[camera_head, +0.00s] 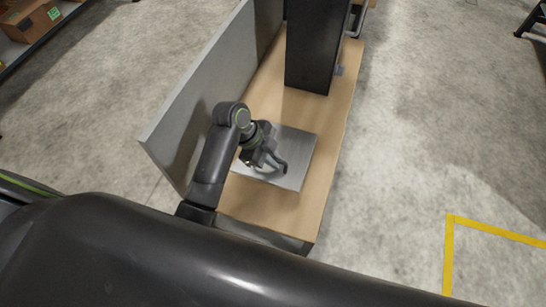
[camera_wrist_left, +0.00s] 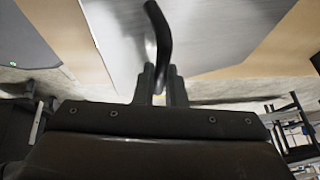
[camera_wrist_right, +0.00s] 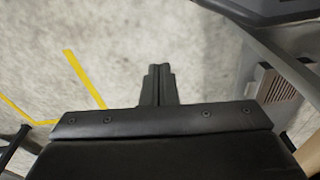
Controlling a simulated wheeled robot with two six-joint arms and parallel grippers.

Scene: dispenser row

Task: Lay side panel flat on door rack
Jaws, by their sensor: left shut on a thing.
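A silver metal panel (camera_head: 297,150) with a dark curved handle (camera_wrist_left: 158,30) lies flat, or nearly so, on a light wooden surface (camera_head: 320,190); it looks like the side panel. I cannot tell whether it touches the wood all over. My left gripper (camera_head: 268,160) is over the panel and shut on its handle. The left wrist view shows the handle between the fingers (camera_wrist_left: 160,78), with the panel (camera_wrist_left: 215,25) beyond. The arm hides part of the panel. My right gripper (camera_wrist_right: 158,75) is shut and empty above the concrete floor. No separately marked door rack shows.
A tall grey board (camera_head: 205,85) stands along the wood's left edge. A black column (camera_head: 315,45) stands on the wood behind the panel. A cardboard box (camera_head: 28,18) sits on a shelf at the far left. Open floor with yellow tape (camera_head: 448,255) lies to the right.

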